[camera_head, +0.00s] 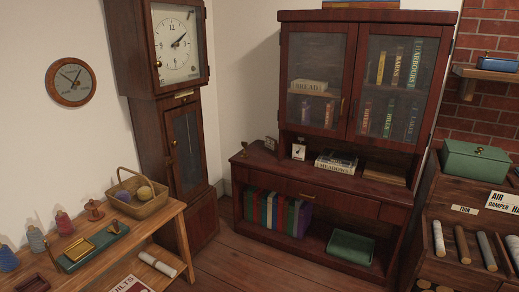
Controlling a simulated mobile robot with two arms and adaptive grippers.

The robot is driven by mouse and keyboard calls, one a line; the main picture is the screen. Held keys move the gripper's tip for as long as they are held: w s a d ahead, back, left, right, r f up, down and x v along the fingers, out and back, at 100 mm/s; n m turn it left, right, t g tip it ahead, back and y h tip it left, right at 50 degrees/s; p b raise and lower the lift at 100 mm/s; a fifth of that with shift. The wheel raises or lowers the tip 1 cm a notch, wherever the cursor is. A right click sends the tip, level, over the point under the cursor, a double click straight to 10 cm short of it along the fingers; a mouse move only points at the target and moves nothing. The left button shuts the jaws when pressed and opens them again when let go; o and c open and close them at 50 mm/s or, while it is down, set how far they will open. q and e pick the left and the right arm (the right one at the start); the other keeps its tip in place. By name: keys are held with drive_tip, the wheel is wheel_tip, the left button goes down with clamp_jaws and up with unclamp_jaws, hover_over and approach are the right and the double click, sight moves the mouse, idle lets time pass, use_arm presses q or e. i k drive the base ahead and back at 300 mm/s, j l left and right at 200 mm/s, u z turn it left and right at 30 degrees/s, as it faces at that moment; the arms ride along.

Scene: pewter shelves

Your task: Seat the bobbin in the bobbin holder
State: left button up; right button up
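Neither of my grippers shows in the head view. No bobbin can be clearly made out.
Several coloured bottle-like items, including a pink one (64,223), stand at the table's left. A wicker basket (150,208) holds yarn balls. A tall clock (172,120), a cabinet (320,188) and a rack of rolls (425,215) stand beyond. Wooden floor (235,262) is clear between them.

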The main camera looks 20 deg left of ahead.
sight(79, 249)
drive_tip(key=i+u, duration=0.3)
drive_tip(key=i, duration=0.2)
drive_tip(key=i+u, duration=0.3)
drive_tip(key=i, duration=0.2)
drive_tip(key=i+l+u, duration=0.15)
drive_tip(key=i+u, duration=0.15)
drive_tip(key=i, duration=0.2)
drive_tip(key=i+l+u, duration=0.3)
drive_tip(key=i, duration=0.15)
